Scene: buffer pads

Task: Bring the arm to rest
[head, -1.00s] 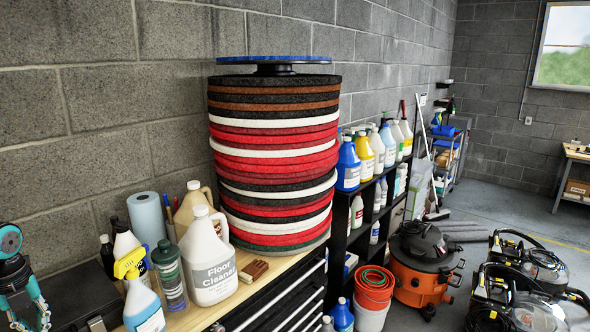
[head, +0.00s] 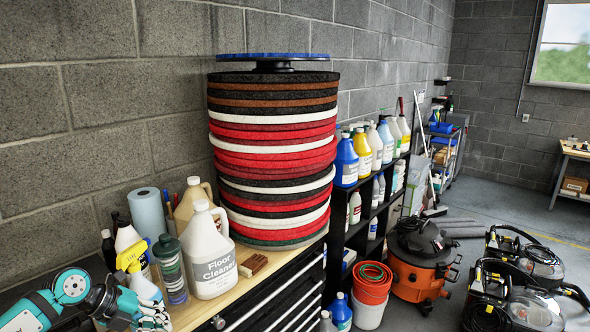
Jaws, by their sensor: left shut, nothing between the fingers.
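My left arm comes in at the lower left corner, teal and dark. Its left gripper (head: 150,316) is low in the picture, in front of the spray bottle (head: 140,272) with the yellow head, and covers part of it. The fingers are shut with nothing seen between them. The lower edge of the picture cuts close to the gripper, and I cannot tell whether it touches the bottle or the bench. My right gripper is not in view.
A tall stack of round floor pads (head: 270,150) stands on the wooden bench top (head: 232,297), with a floor cleaner jug (head: 211,262) and a paper roll (head: 147,213) nearby. An orange vacuum (head: 421,262) and floor machines (head: 510,290) stand on the floor to the right.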

